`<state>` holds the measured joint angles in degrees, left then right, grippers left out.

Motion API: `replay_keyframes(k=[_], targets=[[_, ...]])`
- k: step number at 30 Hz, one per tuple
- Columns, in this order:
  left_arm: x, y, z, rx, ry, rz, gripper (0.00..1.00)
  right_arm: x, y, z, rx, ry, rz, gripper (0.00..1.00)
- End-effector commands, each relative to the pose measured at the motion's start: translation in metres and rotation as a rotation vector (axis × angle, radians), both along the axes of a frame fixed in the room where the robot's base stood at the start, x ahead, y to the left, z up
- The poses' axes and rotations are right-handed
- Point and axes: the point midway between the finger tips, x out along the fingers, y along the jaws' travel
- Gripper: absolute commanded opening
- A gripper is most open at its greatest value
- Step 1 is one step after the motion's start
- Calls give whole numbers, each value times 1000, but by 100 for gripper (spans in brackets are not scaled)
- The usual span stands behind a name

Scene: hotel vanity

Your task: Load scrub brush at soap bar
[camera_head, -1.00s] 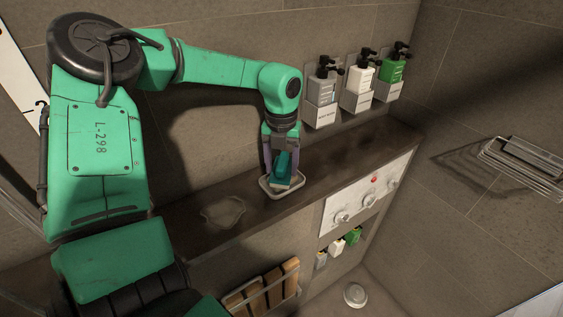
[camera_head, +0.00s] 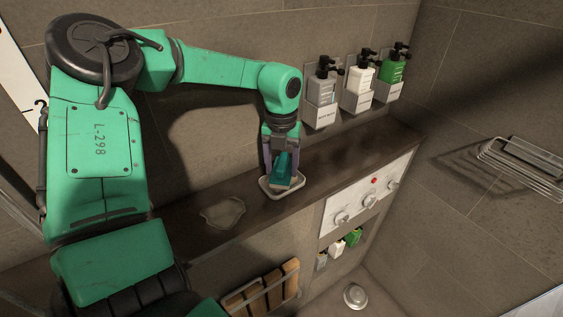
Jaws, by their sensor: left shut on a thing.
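My left gripper (camera_head: 281,166) points down over the dark ledge. It is shut on a teal scrub brush (camera_head: 284,165). The brush's lower end is inside or just over a small pale dish (camera_head: 270,192) with a raised rim, which sits on the ledge. I cannot make out a separate soap bar; the brush and gripper cover much of the dish's inside. My right gripper is not in view.
Three pump bottles in wall holders (camera_head: 359,92) stand behind the ledge to the right. A clear puddle-like patch (camera_head: 222,212) lies on the dark ledge (camera_head: 330,165) left of the dish. A control panel (camera_head: 366,197) is below the ledge. A wire rack (camera_head: 522,168) hangs at right.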

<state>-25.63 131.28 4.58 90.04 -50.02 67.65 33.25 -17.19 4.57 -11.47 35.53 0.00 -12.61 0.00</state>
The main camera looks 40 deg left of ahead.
Motion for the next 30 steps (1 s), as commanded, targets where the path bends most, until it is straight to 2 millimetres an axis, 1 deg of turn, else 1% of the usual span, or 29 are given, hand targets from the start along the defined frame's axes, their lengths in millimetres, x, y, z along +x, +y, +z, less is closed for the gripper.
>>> replay_keyframes(k=[2,21,24,30], targets=[[-1,0,2,0,4,0,22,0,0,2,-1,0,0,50],[0,0,68,0,-1,0,22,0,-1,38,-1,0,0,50],[0,0,71,0,0,0,22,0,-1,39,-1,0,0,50],[0,0,70,0,1,0,22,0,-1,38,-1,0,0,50]])
